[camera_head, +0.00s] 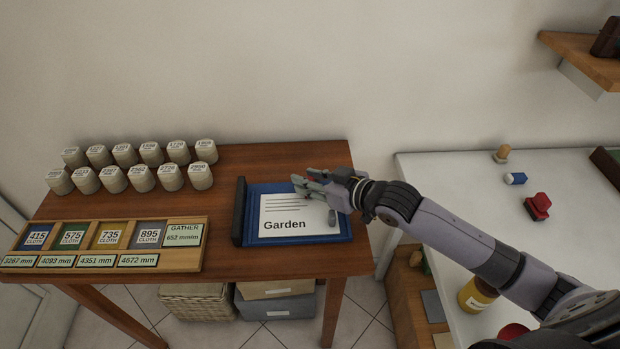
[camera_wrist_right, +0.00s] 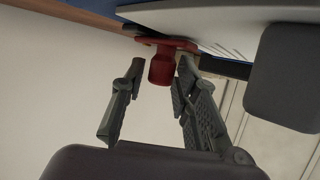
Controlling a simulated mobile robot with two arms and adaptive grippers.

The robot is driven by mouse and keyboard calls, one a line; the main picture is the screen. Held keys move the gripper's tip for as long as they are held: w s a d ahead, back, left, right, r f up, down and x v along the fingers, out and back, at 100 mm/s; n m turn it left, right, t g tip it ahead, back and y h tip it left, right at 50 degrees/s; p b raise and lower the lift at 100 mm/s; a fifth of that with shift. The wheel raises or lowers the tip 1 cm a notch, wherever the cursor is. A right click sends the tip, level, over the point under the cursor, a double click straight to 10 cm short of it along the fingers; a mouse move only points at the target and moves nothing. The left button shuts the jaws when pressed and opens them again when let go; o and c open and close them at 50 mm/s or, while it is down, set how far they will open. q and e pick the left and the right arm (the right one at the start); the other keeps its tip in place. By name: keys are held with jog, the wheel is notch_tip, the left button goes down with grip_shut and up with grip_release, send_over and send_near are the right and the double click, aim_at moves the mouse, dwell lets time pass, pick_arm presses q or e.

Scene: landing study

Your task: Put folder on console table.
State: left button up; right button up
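The folder (camera_head: 326,239) is blue with a white sheet marked "Garden" and lies flat on the brown wooden console table (camera_head: 222,266), at its right end. My right gripper (camera_head: 308,183) is over the folder's back right part. In the right wrist view, my right gripper's fingers (camera_wrist_right: 158,75) stand apart on either side of a small red part (camera_wrist_right: 160,68) at the edge of the white sheet. A gap shows beside the red part, so the fingers look open. Most of the red part is hidden in the head view. My left gripper is not in view.
A dark upright block (camera_head: 239,212) stands at the folder's left edge. Several labelled pale jars (camera_head: 140,178) and a wooden tray (camera_head: 190,262) of swatches fill the table's left. A white counter (camera_head: 455,185) with small items is at right. Baskets stand below the table.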

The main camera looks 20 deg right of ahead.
jog(key=shift+o, duration=0.8)
jog(key=v, duration=1)
jog(key=shift+s+d, duration=0.2)
jog(key=shift+d, duration=0.05)
jog(key=shift+s+d+r, duration=0.25)
jog(key=shift+s+r, duration=0.1)
jog(key=shift+s, duration=0.2)
